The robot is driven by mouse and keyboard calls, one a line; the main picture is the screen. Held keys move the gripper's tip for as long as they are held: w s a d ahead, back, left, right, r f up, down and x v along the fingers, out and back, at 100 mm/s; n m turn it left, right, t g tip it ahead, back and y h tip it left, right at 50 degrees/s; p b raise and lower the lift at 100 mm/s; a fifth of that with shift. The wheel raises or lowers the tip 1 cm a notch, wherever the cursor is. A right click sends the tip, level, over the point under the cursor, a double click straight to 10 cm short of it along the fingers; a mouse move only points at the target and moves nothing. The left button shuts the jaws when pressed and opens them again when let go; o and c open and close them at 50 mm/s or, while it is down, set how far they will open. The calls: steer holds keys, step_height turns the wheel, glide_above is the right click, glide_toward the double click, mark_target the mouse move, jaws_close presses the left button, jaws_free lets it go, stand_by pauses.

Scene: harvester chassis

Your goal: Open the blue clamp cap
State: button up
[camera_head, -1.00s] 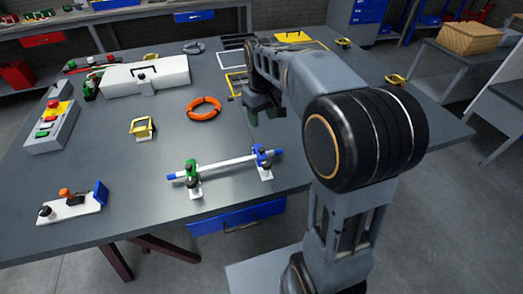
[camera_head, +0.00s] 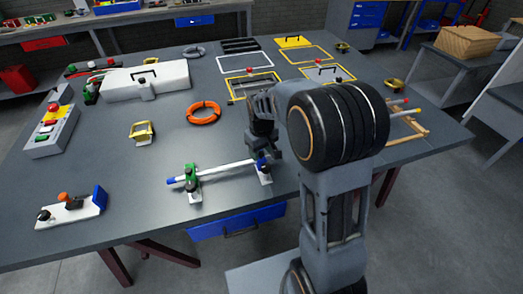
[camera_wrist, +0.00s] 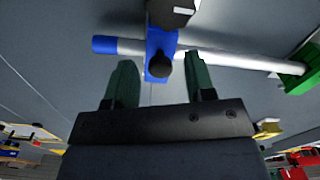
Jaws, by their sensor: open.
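The blue clamp (camera_head: 264,164) stands near the table's front edge around the right end of a pale rod (camera_head: 228,169). In the wrist view its blue cap (camera_wrist: 156,42) lies across the rod. A small black knob (camera_wrist: 161,66) sits on its near end, and a dark block with a pale face (camera_wrist: 172,12) is at its far end. My gripper (camera_wrist: 159,66) is open. Its two green fingers stand left and right of the knob, apart from it. In the head view my gripper (camera_head: 270,145) is close to the blue clamp and partly covers it.
The green clamp (camera_head: 190,181) holds the rod's left part. An orange ring (camera_head: 204,112), a yellow-framed part (camera_head: 141,131) and a white block with a blue plate (camera_head: 72,209) lie to the left. The table between them is clear.

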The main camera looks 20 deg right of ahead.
jaws_close()
stand_by(0.5)
